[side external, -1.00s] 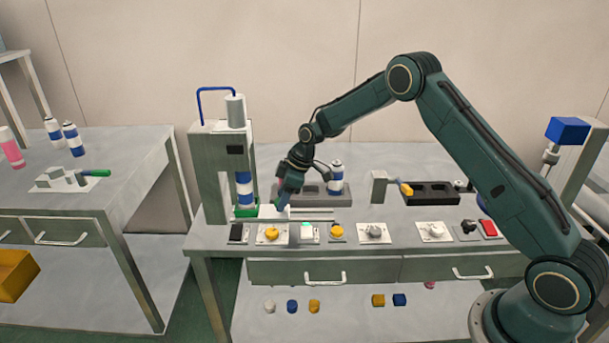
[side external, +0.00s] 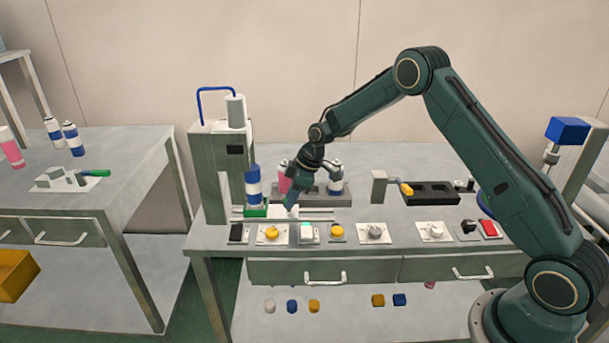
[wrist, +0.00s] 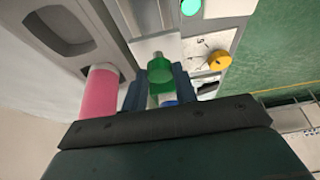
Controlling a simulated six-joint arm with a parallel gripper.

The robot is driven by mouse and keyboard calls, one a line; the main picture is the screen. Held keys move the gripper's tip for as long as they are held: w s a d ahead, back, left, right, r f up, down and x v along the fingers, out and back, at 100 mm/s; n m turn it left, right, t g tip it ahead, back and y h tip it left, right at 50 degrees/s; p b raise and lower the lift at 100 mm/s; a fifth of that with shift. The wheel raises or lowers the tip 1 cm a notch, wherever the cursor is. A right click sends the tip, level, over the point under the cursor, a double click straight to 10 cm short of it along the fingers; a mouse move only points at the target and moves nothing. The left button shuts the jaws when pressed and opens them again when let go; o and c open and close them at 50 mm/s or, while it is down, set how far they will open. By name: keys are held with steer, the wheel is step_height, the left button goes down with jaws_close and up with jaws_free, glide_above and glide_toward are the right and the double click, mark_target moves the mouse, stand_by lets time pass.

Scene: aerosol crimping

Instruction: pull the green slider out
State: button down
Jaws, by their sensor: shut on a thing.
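The green slider (side external: 256,211) sits low at the front of the grey press, at the left of the bench. A white can with blue bands (side external: 253,187) stands upright on it. My gripper (side external: 290,202) is just right of the slider, low over the rails. In the wrist view, my gripper (wrist: 158,88) has its fingers on both sides of a round green knob, the slider's handle (wrist: 160,70), and is shut on it. The slider's body is mostly hidden there by my gripper.
The press (side external: 217,165) stands left of the slider. A pink can (wrist: 98,95) stands close beside my gripper in a grey rack, with a blue-and-white can (side external: 336,178) farther right.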

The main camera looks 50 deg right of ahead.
steer(key=shift+s+d, duration=3.55)
steer(key=shift+d, duration=0.1)
steer(key=c, duration=1.1)
jaws_free()
steer(key=shift+r, duration=0.15)
steer(key=v, duration=1.3)
steer(key=shift+r, duration=0.25)
steer(key=shift+s+d, duration=0.1)
steer(key=shift+s, duration=0.05)
steer(key=shift+r, duration=0.1)
